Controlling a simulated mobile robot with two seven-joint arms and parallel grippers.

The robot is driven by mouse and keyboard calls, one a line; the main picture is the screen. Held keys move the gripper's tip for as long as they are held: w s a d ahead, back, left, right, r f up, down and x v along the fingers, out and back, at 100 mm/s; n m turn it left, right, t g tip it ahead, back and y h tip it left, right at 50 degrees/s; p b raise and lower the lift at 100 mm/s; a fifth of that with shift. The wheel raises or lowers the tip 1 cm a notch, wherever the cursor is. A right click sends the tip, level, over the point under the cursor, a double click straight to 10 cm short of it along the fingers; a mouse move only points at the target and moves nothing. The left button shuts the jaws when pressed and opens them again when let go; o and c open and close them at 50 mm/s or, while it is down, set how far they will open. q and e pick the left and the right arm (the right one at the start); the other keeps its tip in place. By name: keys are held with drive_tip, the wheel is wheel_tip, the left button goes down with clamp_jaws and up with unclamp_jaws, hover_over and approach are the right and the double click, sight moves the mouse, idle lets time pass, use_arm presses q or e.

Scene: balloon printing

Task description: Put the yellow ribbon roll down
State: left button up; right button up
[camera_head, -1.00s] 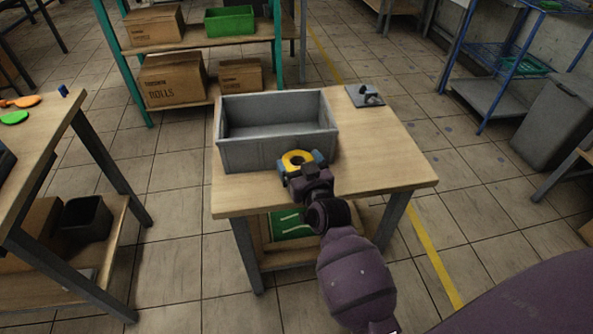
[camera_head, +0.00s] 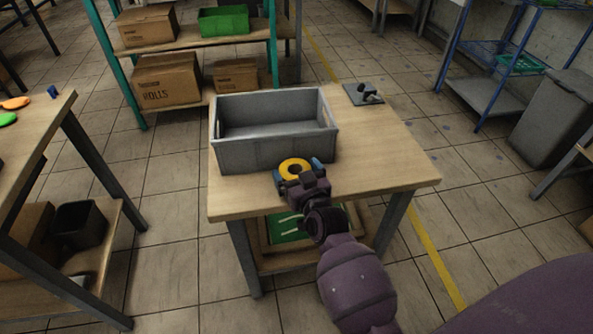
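The yellow ribbon roll (camera_head: 294,168) is at the table's near side, just in front of the grey crate. It lies flat, with its dark hole facing up, and appears to rest on the wooden table (camera_head: 385,150). My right gripper (camera_head: 297,171) is around it from the near side, one blue fingertip at each side. The fingers look spread slightly wider than the roll, so the gripper appears open; small gaps are hard to see. The lower edge of the roll is hidden by the gripper. My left gripper is not in view.
The grey crate (camera_head: 265,151) stands empty close behind the roll. A small dark device on a grey plate (camera_head: 362,94) sits at the table's back right. The table's right part is clear. A shelf with cardboard boxes (camera_head: 166,81) stands behind.

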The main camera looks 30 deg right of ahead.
drive_tip(key=shift+o, duration=0.4)
drive_tip(key=shift+r, duration=0.25)
drive_tip(key=s+a+p, duration=0.1)
drive_tip(key=s+p, duration=0.1)
drive_tip(key=s, duration=1)
drive_tip(key=shift+r, duration=0.25)
